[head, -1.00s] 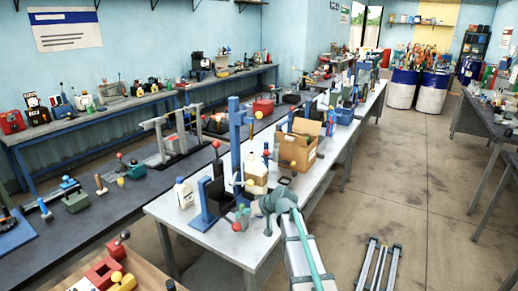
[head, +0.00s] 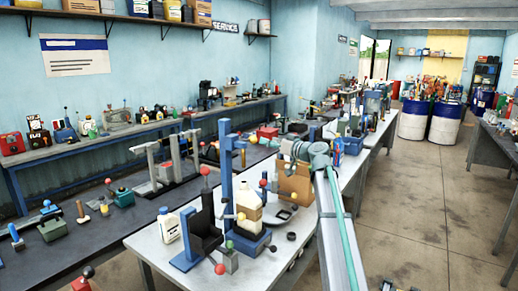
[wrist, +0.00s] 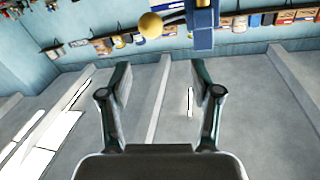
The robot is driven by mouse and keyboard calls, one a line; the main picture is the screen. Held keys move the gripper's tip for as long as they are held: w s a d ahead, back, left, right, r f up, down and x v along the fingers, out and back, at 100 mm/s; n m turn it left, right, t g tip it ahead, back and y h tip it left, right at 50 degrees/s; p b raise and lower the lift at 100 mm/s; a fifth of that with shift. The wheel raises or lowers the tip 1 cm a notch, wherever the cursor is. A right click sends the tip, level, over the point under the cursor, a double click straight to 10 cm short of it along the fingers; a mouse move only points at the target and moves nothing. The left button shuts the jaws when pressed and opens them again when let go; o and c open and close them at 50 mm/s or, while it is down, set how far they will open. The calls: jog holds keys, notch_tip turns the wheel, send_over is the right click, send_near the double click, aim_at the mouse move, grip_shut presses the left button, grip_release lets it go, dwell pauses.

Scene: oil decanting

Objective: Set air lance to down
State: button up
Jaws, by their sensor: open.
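I cannot tell for certain which part is the air lance. On the front of the white table stands a blue column (head: 226,165) with a white jug (head: 248,208) beside it. Levers with ball knobs surround it: a yellow knob (head: 241,216), a red knob (head: 205,171) and a green knob (head: 229,245). The wrist view shows a yellow ball (wrist: 151,25) on a rod beside a blue post (wrist: 202,25), beyond the fingers. My gripper (wrist: 160,85) is open, with nothing between its fingers. In the head view it (head: 285,148) is above the cardboard box, right of the column.
The cardboard box (head: 296,186) stands under my gripper. A white bottle (head: 168,226) and a black-and-blue stand (head: 203,232) are at the table's front left. The dark bench (head: 100,232) runs along the left.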

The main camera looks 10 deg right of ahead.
aim_at(256, 140)
jog(key=p+x, duration=0.1)
jog(key=x, duration=0.2)
jog(key=f+p+x, duration=0.1)
jog(key=x, duration=0.2)
jog(key=p+x, duration=0.1)
jog(key=x, duration=0.2)
jog(key=shift+w+d+f, duration=0.2)
jog(key=shift+w+d, duration=0.05)
jog(key=shift+w, duration=0.2)
jog(key=shift+w+a+f+p, duration=0.2)
jog(key=shift+w+a+p, duration=0.15)
jog(key=shift+w+a, duration=0.25)
jog(key=shift+d, duration=0.1)
grip_shut()
